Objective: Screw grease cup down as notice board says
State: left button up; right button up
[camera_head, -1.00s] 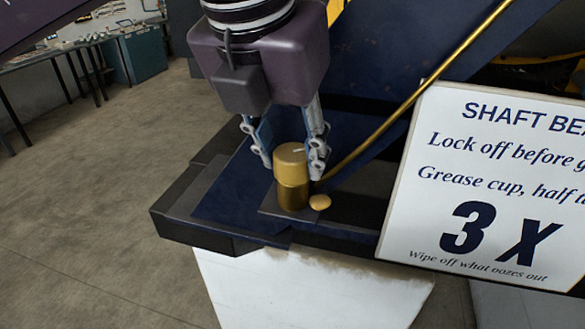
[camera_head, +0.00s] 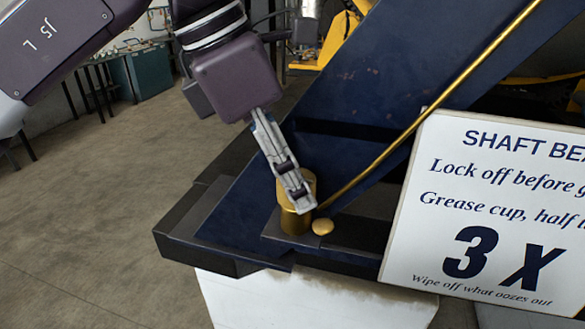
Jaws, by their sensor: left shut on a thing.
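The brass grease cup (camera_head: 294,222) stands upright on a small dark plate on the blue frame's foot. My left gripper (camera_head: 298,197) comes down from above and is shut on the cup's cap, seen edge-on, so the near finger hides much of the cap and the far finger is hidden. A small blob of grease (camera_head: 322,227) lies at the cup's right base. The white notice board (camera_head: 485,215) at right reads "Lock off before g...", "Grease cup, half t...", "3 X" and "Wipe off what oozes out"; its right part is cut off. My right gripper is not in view.
A thin brass pipe (camera_head: 430,110) slopes down towards the cup from the upper right, in front of the blue frame (camera_head: 345,75). A white plinth (camera_head: 300,300) is below. Open concrete floor (camera_head: 90,220) lies left; a bench stands behind.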

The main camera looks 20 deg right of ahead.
pick_arm(q)
jog(key=shift+w+r+m, duration=0.1)
jog(key=shift+m, duration=0.5)
jog(key=shift+g+p, duration=0.3)
jog(key=o, duration=1.2)
jog(key=shift+a, duration=0.1)
jog(key=shift+c, duration=0.2)
jog(key=v, duration=0.8)
